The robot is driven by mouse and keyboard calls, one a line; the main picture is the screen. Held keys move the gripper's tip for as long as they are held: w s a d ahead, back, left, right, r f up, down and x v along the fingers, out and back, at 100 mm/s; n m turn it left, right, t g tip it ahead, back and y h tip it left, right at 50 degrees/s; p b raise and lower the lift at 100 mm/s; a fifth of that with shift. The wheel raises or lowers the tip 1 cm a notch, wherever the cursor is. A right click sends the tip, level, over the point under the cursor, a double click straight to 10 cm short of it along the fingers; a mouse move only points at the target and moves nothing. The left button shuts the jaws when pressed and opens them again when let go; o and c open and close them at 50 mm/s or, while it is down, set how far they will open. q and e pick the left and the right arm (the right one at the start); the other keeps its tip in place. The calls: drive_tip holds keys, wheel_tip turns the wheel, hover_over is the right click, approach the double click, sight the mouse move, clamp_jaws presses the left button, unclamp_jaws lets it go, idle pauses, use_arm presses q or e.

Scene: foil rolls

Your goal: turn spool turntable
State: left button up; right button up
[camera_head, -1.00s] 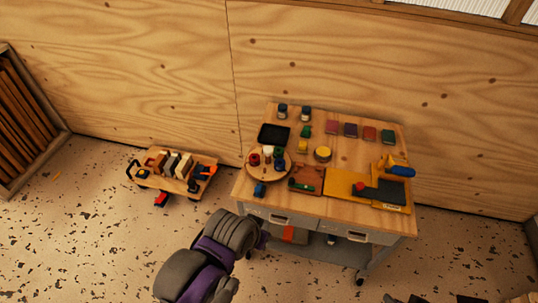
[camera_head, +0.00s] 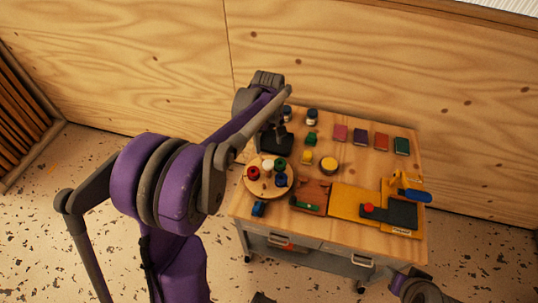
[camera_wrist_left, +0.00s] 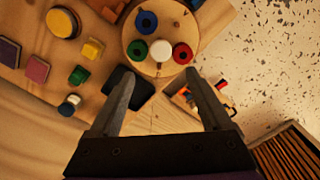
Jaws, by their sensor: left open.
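The round wooden spool turntable (camera_head: 262,188) sits at the left of the workbench top. It carries a red spool (camera_head: 253,173), a white one (camera_head: 267,164), a green one (camera_head: 280,164) and a blue one (camera_head: 281,180). My left gripper (camera_head: 272,144) is above the bench's back left, beside the turntable's far edge, partly hidden by its arm. In the left wrist view the turntable (camera_wrist_left: 160,62) lies just beyond my two parted, empty fingers (camera_wrist_left: 161,73). I cannot tell whether they touch it. My right gripper does not show.
A black tray (camera_wrist_left: 119,78) lies under one finger. The wooden workbench (camera_head: 345,155) also holds a yellow round item (camera_head: 328,165), several coloured blocks and a yellow board (camera_head: 352,202). Part of my right arm shows at bottom right.

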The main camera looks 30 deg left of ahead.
sight(268, 163)
use_arm(q)
wheel_tip(268, 163, down, 10)
drive_tip(key=shift+s+d+f, duration=0.1)
drive_tip(key=shift+s, duration=0.05)
idle(0.3)
drive_tip(key=shift+c, duration=0.2)
clamp_jaws()
